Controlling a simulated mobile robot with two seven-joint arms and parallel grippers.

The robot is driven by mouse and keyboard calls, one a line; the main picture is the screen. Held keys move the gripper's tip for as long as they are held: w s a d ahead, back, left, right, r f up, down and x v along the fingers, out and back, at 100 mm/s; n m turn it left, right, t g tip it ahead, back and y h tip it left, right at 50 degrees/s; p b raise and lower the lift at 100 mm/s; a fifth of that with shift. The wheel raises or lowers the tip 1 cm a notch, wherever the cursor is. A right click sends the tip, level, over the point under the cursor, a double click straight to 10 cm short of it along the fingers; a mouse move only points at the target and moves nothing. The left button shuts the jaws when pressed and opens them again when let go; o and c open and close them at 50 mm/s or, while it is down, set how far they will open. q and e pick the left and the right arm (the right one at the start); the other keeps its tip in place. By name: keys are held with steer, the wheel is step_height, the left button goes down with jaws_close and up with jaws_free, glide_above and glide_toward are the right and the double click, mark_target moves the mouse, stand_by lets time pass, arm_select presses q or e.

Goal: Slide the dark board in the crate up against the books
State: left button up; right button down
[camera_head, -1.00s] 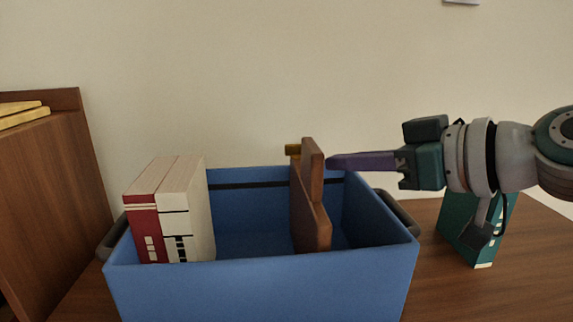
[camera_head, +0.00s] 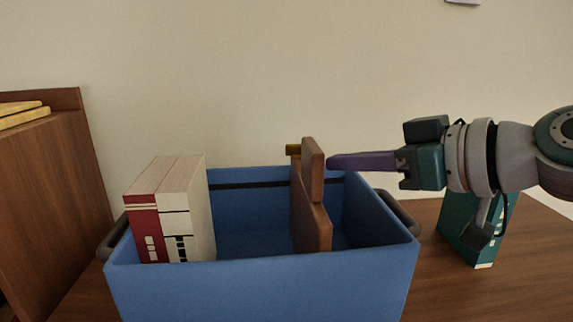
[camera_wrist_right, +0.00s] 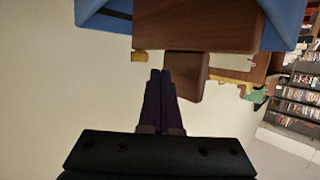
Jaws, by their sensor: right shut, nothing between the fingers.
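The brown board (camera_head: 311,222) stands upright across the blue crate (camera_head: 262,285), right of its middle, with a raised tab (camera_head: 313,170) on top. Two books, one red and white and one cream (camera_head: 188,215), stand at the crate's left end. A wide gap lies between them and the board. My right gripper (camera_head: 332,162) is shut and empty, its purple fingertips just right of the tab. My left gripper is out of view.
A teal book (camera_head: 470,228) stands on the wooden table (camera_head: 440,295) right of the crate, below my right arm. A wooden cabinet (camera_head: 45,190) with yellow items on top stands at the left. The crate floor between books and board is clear.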

mark_target(313, 164)
stand_by(0.4)
steer(key=shift+s+a+p, duration=0.1)
steer(key=shift+a+p, duration=0.5)
steer(key=shift+a, duration=1.7)
steer(key=shift+a+p, duration=0.85)
steer(key=shift+a, duration=4.5)
steer(key=d, duration=0.5)
steer(key=shift+s, duration=0.1)
steer(key=shift+d, duration=0.1)
